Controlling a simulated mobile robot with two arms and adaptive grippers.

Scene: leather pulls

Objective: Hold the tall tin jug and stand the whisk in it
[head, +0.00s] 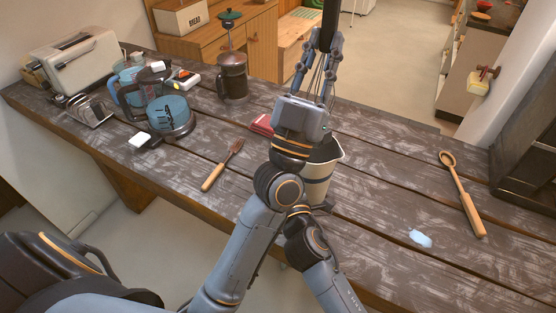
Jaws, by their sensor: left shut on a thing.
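My left gripper (324,46) is shut on the whisk (329,22), which has a black handle pointing up and thin wires below among the fingers. The whisk is close to upright and appears above and beyond the jug. The tall tin jug (319,175) is pale with a dark band and stands upright on the table, its spout to the right. My left wrist covers its left side and part of its dark opening. My right arm reaches to the jug's lower side. Its gripper is mostly hidden behind my arms, so I cannot tell whether its fingers touch the jug.
On the worn plank table, a wooden-handled utensil (222,166) and a red item (263,124) lie left of the jug. A wooden spoon (463,196) and a pale blue piece (420,238) lie right. A glass pot (172,118), a press pot (232,76) and a toaster (78,62) stand left.

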